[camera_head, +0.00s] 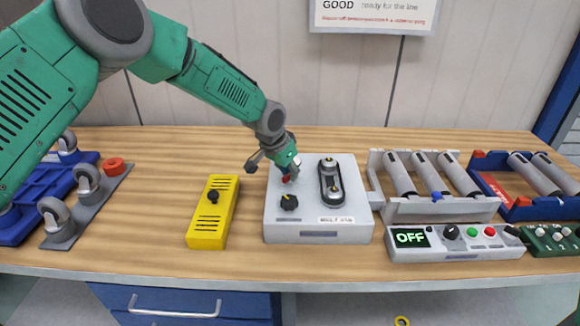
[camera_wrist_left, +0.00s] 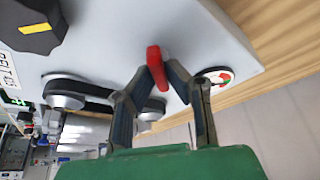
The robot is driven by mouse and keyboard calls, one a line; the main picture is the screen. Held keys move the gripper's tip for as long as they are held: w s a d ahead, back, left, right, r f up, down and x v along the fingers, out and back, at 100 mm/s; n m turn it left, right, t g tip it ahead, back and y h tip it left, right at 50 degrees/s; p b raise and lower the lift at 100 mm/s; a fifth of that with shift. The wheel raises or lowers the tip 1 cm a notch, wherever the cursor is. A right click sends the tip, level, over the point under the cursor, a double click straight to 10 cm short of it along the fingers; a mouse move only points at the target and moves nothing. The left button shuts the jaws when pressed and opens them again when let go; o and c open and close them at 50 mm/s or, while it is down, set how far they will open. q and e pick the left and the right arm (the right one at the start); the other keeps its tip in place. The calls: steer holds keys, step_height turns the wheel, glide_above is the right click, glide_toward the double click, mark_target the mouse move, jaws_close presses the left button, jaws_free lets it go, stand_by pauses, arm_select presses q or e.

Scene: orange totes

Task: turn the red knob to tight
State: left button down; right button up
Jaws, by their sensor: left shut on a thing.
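The red knob (camera_wrist_left: 156,67) stands on the pale grey belt box (camera_head: 319,228), and my left gripper (camera_wrist_left: 160,75) is shut on it, with a dark fingertip on each side. In the head view the red knob (camera_head: 287,179) is mostly hidden by my left gripper (camera_head: 288,170), which comes down on the back left of the box. A round dial label with red and green parts (camera_wrist_left: 217,78) shows beside one finger in the left wrist view. I cannot read the knob's setting. My right gripper is not in view.
A belt on two pulleys (camera_head: 331,182) and a black knob (camera_head: 289,202) sit close by on the same box. A yellow box (camera_head: 213,212) stands to the left. A roller conveyor (camera_head: 430,208) and a control panel reading OFF (camera_head: 455,243) stand to the right.

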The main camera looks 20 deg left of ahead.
arm_select(q)
steer(key=shift+w+a+m+h, duration=0.1)
steer(key=shift+m+h, duration=0.2)
steer(key=shift+m, duration=0.6)
steer(key=shift+m+g+h, duration=0.3)
steer(key=shift+m+g, duration=0.2)
steer(key=shift+m, duration=0.4)
steer(key=m+g+b, duration=0.1)
steer(key=m, duration=0.2)
steer(key=shift+f+h+b, duration=0.1)
steer(key=shift+h+b, duration=0.2)
steer(key=shift+h, duration=0.1)
steer(key=shift+m+g+b, duration=0.5)
steer(key=shift+m+b, duration=0.15)
steer(key=shift+m, duration=0.85)
steer(key=c, duration=1.6)
jaws_free()
steer(key=shift+w, duration=0.1)
steer(key=shift+a, duration=0.1)
